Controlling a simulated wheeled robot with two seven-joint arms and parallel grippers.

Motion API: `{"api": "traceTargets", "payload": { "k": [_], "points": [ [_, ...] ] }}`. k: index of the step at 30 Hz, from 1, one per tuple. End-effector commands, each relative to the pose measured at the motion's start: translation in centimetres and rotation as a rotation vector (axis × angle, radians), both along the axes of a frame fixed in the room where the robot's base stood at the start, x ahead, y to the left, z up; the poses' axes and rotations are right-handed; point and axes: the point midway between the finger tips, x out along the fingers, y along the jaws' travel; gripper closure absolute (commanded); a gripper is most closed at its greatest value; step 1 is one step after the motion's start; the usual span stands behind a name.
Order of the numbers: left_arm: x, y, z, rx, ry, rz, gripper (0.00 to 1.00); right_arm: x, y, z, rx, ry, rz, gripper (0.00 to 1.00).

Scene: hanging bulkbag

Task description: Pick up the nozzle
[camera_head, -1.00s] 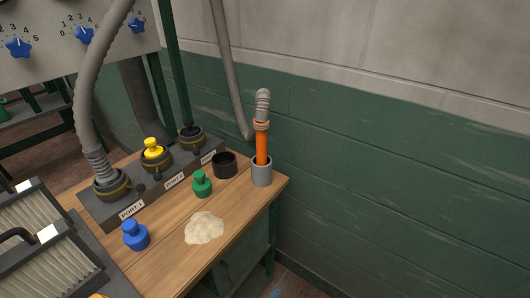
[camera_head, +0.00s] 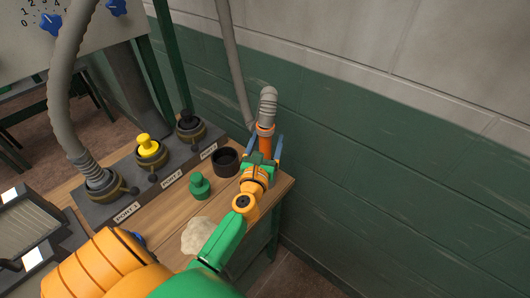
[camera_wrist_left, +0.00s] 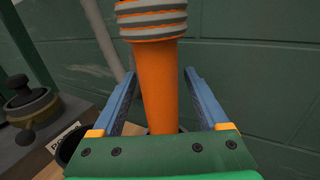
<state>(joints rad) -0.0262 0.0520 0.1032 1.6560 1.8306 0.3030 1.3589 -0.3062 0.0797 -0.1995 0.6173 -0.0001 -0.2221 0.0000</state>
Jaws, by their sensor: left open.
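The nozzle (camera_head: 265,142) is an orange tube with a grey ribbed hose end on top. It stands upright at the right end of the wooden bench, and my arm hides its lower part and its grey holder in the head view. My left gripper (camera_head: 265,145) is at the nozzle, its two blue fingers on either side of the orange tube. In the left wrist view the nozzle (camera_wrist_left: 156,85) stands between the open fingers (camera_wrist_left: 160,95), with gaps visible on both sides. My right gripper is not in view.
Left of the nozzle are an open black cup (camera_head: 225,162) and a green plug (camera_head: 200,187). A port block (camera_head: 127,198) with a yellow plug (camera_head: 148,146) and a grey hose (camera_head: 63,95) stands further left. A pale powder pile (camera_head: 197,236) lies in front. A green wall is close behind.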

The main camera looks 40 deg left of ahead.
Motion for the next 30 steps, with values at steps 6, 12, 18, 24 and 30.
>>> {"api": "traceTargets", "payload": {
  "k": [6, 12, 18, 24, 30],
  "points": [
    [0.3, 0.1, -0.1, 0.001, 0.002, 0.0, 0.23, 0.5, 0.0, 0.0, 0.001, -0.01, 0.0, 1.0],
    [0.3, 0.1, -0.1, 0.001, 0.002, -0.001, 0.72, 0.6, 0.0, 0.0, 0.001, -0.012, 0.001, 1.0],
    [0.3, 0.1, 0.0, 0.003, 0.001, -0.001, 1.0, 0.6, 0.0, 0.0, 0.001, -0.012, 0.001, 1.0],
    [0.3, 0.1, 0.3, 0.003, 0.001, -0.001, 1.0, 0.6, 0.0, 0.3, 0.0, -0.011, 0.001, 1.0],
    [0.2, 0.1, 5.8, 0.004, -0.001, -0.001, 1.0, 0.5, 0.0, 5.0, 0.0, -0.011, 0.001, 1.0]
  ]
}}
